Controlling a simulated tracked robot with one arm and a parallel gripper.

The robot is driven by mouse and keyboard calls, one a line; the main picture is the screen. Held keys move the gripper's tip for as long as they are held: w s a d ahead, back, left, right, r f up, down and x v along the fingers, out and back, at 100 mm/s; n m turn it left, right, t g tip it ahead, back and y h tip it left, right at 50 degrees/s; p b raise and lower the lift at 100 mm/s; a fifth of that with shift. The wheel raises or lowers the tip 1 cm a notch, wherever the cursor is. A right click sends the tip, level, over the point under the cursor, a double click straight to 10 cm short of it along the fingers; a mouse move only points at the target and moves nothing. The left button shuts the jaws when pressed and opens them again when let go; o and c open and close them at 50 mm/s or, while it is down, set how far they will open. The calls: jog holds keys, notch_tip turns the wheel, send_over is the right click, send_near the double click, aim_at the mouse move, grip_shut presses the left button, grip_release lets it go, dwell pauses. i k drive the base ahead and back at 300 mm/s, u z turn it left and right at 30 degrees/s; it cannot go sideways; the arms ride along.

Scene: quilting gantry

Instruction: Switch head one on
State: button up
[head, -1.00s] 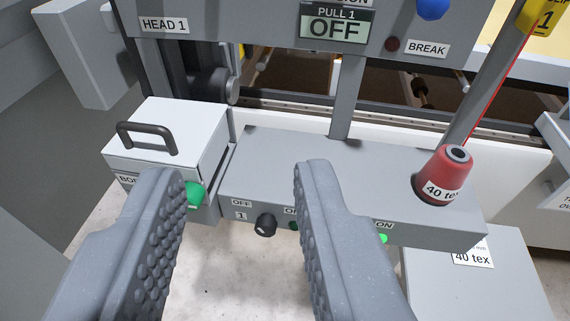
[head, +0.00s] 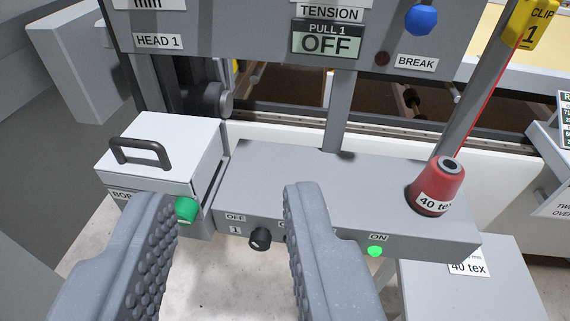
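The grey machine box (head: 350,180) in the middle has a front face with a black knob (head: 260,238) beside labels "OFF" and "1". A green button or lamp (head: 375,251) sits under an "ON" label farther right. Above, the "HEAD 1" label (head: 158,41) is on the upper panel, and the "PULL 1" display (head: 326,40) reads "OFF". My gripper (head: 228,195) is open and empty. In the picture the black knob lies between its fingers, nearer the right one; I see no contact. The right finger hides part of the front face between knob and "ON".
A white box with a dark handle (head: 140,152) and a green knob (head: 187,210) stands at left, close behind the left finger. A red thread cone (head: 437,187) sits on the box's right end. A blue knob (head: 421,20) and yellow clip (head: 538,24) are above.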

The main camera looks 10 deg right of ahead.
aim_at(260, 240)
jog(key=u, duration=1.25)
jog(key=k, duration=1.55)
jog(key=z, duration=1.15)
jog(key=i, duration=1)
jog(key=u, duration=0.05)
